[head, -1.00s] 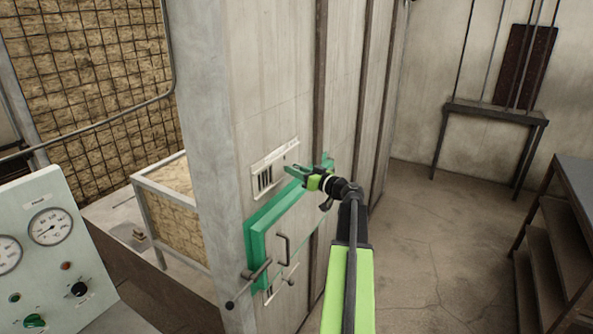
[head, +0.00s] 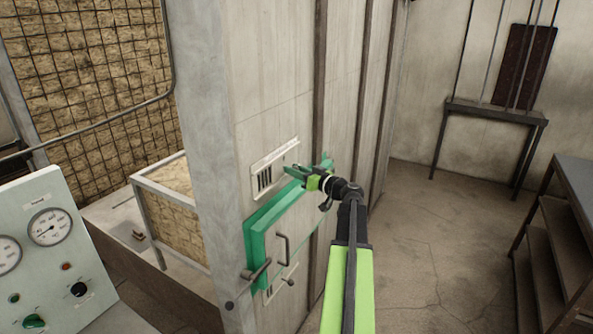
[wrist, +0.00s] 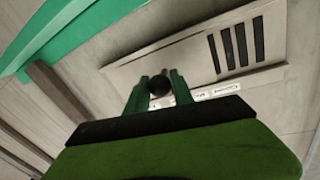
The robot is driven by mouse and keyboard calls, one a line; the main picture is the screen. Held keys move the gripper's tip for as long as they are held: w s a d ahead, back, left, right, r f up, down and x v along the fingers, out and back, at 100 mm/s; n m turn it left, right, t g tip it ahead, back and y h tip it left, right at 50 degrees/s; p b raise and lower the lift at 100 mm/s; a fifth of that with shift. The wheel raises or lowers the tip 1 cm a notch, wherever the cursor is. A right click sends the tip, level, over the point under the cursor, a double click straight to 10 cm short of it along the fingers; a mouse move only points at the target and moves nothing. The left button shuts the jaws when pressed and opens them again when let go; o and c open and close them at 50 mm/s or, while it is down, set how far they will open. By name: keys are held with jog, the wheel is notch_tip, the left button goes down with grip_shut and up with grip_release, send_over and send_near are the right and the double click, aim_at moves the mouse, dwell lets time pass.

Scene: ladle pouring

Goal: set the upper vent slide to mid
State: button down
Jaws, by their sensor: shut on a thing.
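The upper vent (head: 275,169) is a pale plate with dark slots on the grey wall above the green-framed door. It also shows in the wrist view (wrist: 190,58), with several dark slots open at its right part. The slide's dark round knob (wrist: 159,85) sits between my fingertips, below the plate's left part. Small labels (wrist: 205,95) lie along the plate's lower edge, partly covered by my gripper. My gripper (head: 298,171) is shut on the knob, in front of the plate's right end in the head view.
A green door frame (head: 262,232) with a handle (head: 283,248) lies just below the vent. A lower vent (head: 279,285) is partly visible under it. A gauge panel (head: 50,255) stands at left.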

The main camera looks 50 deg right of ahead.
aim_at(279, 170)
jog(key=a, duration=0.2)
jog(key=s+a, duration=0.1)
jog(key=a, duration=0.1)
jog(key=shift+d, duration=0.1)
jog(key=c, duration=1.1)
grip_release()
jog(key=s, duration=1.7)
jog(key=shift+s+d, duration=0.25)
jog(key=shift+d, duration=0.2)
